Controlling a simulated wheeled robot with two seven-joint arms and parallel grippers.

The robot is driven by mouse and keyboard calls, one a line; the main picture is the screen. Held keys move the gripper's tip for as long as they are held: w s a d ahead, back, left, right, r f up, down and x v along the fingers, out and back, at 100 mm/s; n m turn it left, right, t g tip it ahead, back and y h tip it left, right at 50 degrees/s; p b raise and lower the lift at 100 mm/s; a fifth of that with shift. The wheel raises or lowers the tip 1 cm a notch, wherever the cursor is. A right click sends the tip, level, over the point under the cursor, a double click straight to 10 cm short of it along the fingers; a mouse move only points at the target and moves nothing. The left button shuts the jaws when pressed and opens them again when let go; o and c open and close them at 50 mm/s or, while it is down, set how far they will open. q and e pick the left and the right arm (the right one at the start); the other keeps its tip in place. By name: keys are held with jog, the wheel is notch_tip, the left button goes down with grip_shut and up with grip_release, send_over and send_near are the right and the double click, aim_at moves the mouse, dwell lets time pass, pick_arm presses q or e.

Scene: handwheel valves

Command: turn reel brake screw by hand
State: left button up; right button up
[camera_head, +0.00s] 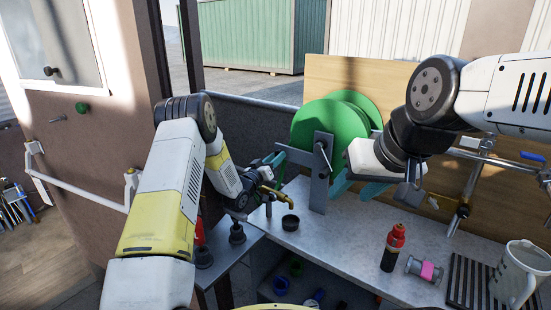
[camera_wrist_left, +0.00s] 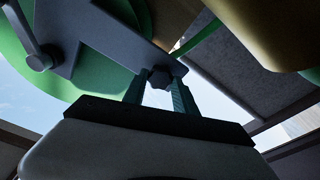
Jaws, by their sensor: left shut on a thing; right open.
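The green hose reel (camera_head: 312,128) stands on the counter in a grey bracket (camera_head: 319,185). In the left wrist view the bracket's grey arm (camera_wrist_left: 105,45) crosses in front of the green reel disc. The brake screw (camera_wrist_left: 160,77), a small dark head, sits at the end of that arm. My left gripper (camera_wrist_left: 159,92) is shut on the screw, with one green finger on each side of it. In the head view my left gripper (camera_head: 274,163) is at the left end of the bracket. My right gripper (camera_head: 356,187) is open, right of the reel, with teal fingers apart.
A dark bottle with a red top (camera_head: 393,247), a pink-banded spool (camera_head: 427,270) and a pitcher (camera_head: 515,275) stand at the front right. A wooden board (camera_head: 345,75) rises behind the reel.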

pick_arm(q)
jog(key=o, duration=1)
jog(key=shift+v, duration=1)
jog(key=shift+r, duration=0.15)
